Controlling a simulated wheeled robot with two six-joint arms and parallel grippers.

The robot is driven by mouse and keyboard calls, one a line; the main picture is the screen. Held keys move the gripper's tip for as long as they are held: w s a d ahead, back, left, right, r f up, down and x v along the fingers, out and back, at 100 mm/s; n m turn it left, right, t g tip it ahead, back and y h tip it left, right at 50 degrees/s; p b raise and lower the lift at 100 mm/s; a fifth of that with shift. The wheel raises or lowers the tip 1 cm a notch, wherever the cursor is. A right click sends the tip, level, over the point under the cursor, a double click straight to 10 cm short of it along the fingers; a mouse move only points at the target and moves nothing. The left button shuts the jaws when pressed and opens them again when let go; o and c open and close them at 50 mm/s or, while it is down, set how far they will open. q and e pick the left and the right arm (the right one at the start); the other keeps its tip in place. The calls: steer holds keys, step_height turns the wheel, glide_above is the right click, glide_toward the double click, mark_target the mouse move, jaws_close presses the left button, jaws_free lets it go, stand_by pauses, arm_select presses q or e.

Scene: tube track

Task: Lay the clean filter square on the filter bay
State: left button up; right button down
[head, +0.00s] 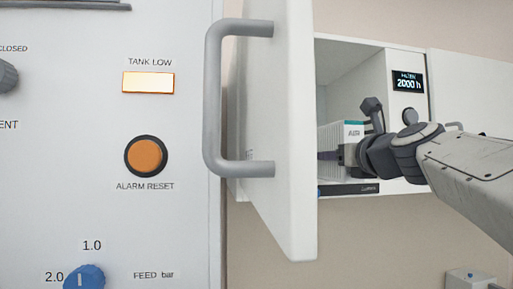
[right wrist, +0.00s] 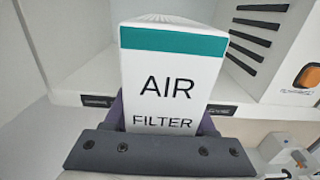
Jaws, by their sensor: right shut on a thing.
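The clean filter square (head: 345,132) is a white block with a teal band. In the right wrist view its face (right wrist: 165,85) reads "AIR FILTER". My right gripper (head: 338,155) comes in from the right and is shut on it; dark fingers (right wrist: 161,118) press its sides near the lower end. The filter bay (head: 362,85) is an open white compartment in the wall unit. The filter is upright at the bay's opening, above its dark front lip (head: 350,189). I cannot tell how deep it sits. The door hides the bay's left part. My left gripper is not in view.
An open white door (head: 292,130) with a grey handle (head: 213,100) stands left of the bay. A display (head: 408,82) reading "2000 h" is right of the bay. A panel with an orange alarm reset button (head: 146,155) fills the left.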

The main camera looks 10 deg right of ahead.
steer(key=shift+w+f, duration=0.15)
steer(key=shift+w, duration=0.5)
steer(key=w+p, duration=0.2)
steer(key=w, duration=0.7)
steer(key=shift+a, duration=0.2)
steer(key=shift+w+a+p, duration=0.1)
steer(key=shift+w+p, duration=0.8)
steer(key=shift+w, duration=2.1)
steer(key=shift+f+b, duration=0.25)
steer(key=shift+b, duration=0.05)
steer(key=shift+c, duration=0.7)
jaws_free()
